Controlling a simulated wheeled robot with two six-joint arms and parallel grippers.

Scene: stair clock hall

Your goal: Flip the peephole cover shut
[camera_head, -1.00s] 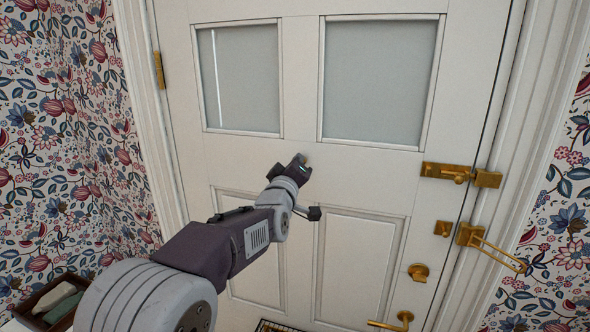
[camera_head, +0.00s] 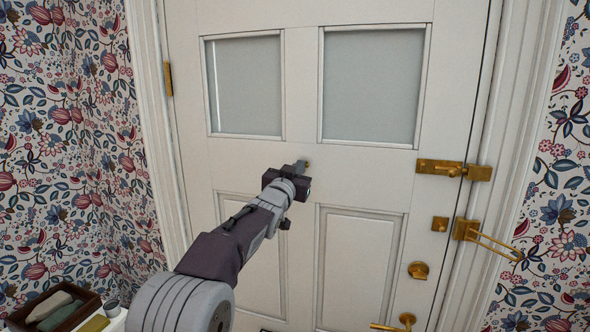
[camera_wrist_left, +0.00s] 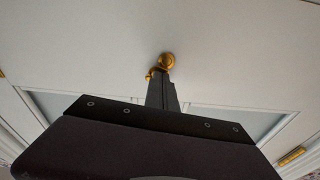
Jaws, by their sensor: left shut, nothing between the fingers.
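The brass peephole (camera_wrist_left: 167,60) is on the white door (camera_head: 255,170), in the rail just below the two glass panes. A small brass piece (camera_wrist_left: 150,74) sticks out at its lower left in the left wrist view. I cannot tell whether the cover is open or shut. My left gripper (camera_head: 300,165) is shut and empty, its fingertips at the peephole. In the left wrist view the closed fingers (camera_wrist_left: 165,78) overlap the peephole's lower edge; I cannot tell if they touch it. In the head view the gripper hides most of the peephole. My right gripper is out of view.
A brass bolt (camera_head: 445,168), a swing-bar latch (camera_head: 485,238), a round lock (camera_head: 418,270) and a handle (camera_head: 400,323) sit on the door's right side. A wooden tray (camera_head: 50,312) stands at lower left. Patterned walls flank the door.

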